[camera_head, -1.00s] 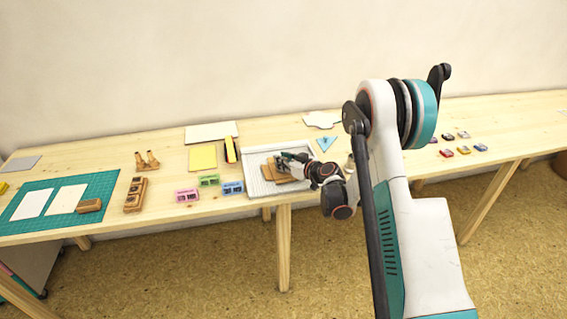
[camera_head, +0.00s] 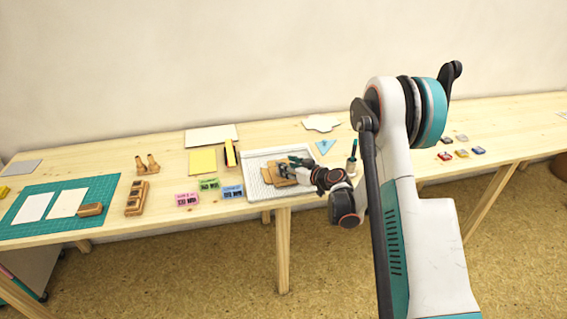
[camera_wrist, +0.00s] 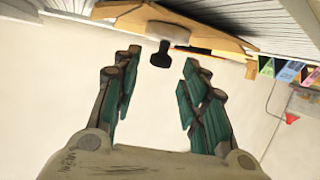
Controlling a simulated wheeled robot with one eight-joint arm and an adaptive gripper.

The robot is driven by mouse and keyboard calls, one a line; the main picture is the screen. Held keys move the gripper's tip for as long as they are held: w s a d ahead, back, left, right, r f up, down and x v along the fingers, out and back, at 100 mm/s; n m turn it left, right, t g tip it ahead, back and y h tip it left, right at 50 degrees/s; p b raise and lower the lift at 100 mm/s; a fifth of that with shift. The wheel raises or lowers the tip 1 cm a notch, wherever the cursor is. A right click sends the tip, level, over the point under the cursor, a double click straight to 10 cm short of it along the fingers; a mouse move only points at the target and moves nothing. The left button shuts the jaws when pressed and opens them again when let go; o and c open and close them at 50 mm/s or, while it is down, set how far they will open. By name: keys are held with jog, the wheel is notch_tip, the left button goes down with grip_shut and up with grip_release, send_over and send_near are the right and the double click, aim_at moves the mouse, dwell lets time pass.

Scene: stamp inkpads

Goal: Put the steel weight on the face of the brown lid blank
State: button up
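In the wrist view, a light brown board (camera_wrist: 222,38), likely the lid blank, spans the top, seen nearly edge-on. A dark knobbed piece (camera_wrist: 160,56), likely the steel weight, projects from the board's face beyond my fingertips. My gripper (camera_wrist: 162,68) is open, with a clear gap between its green-padded fingers and nothing held between them. In the head view, brown pieces (camera_head: 276,178) lie in the white tray (camera_head: 253,187), and my gripper (camera_head: 291,166) is low over them, coming in from the right. It hides part of them, and the weight cannot be made out there.
Small inkpads (camera_head: 461,154) are farther right. A teal mat (camera_head: 103,187) is far left.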

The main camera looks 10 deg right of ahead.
jog(key=p+v, duration=0.2)
jog(key=v, duration=0.6)
jog(key=shift+s+r, duration=0.15)
jog(key=s+a+r+m+g+h, duration=0.1)
jog(key=s+a+r+g, duration=0.15)
jog(key=s+r, duration=0.5)
jog(key=s+a+r+m+g+h, duration=0.15)
jog(key=s+a+r, duration=0.3)
jog(key=r, duration=0.55)
jog(key=s+d+r+m+g+h, duration=0.1)
jog(key=s+h, duration=0.1)
jog(key=s, duration=1)
jog(key=s+d+r+m+h, duration=0.1)
jog(key=s+r+h, duration=0.1)
jog(key=s, duration=1.1)
jog(key=shift+g, duration=0.4)
jog(key=shift+s+r+m, duration=0.1)
jog(key=shift+r+m, duration=0.05)
jog(key=shift+m, duration=0.1)
